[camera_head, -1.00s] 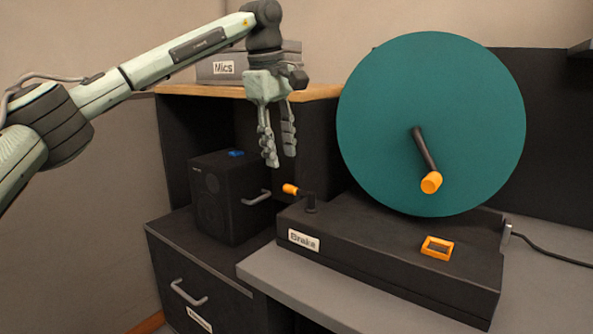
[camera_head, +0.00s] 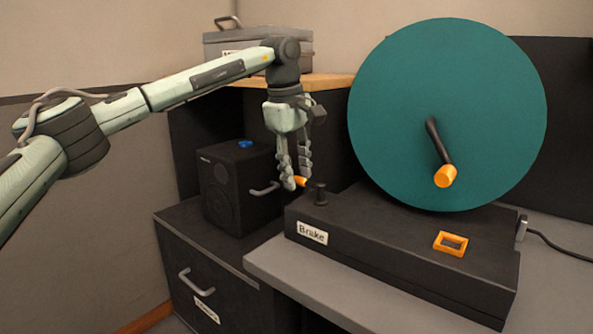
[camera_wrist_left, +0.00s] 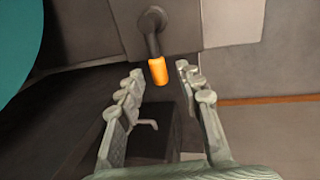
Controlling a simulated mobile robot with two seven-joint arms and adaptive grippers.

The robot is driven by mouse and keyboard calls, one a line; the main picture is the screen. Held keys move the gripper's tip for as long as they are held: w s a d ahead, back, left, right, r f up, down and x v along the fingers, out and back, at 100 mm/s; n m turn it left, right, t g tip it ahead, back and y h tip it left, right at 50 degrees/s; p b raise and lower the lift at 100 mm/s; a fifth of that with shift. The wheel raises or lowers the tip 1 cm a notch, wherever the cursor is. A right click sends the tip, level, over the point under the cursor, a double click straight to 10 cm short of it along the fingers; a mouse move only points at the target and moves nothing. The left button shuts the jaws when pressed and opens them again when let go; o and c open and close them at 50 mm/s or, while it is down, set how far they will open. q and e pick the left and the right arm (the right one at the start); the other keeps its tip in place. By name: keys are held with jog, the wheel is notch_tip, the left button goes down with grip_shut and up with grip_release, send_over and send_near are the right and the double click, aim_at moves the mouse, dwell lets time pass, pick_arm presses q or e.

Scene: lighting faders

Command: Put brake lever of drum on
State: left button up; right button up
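The brake lever (camera_head: 302,182) has an orange tip and a dark pivot post at the left end of the black base labelled "Brake" (camera_head: 312,233). The teal drum (camera_head: 450,100) with its crank stands on this base. My left gripper (camera_head: 296,182) points down at the lever's orange tip and partly hides it. In the left wrist view, the orange tip (camera_wrist_left: 158,71) lies between the two spread fingers, near the fingertip level, with a gap on each side. The left gripper is open. My right gripper is not in view.
A black speaker (camera_head: 235,188) stands on the cabinet left of the base. A grey case (camera_head: 225,46) sits on the wooden shelf behind. An orange-framed window (camera_head: 451,243) is on the base top. The grey desk (camera_head: 300,283) is clear in front.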

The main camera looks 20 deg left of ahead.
pick_arm(q)
grip_shut()
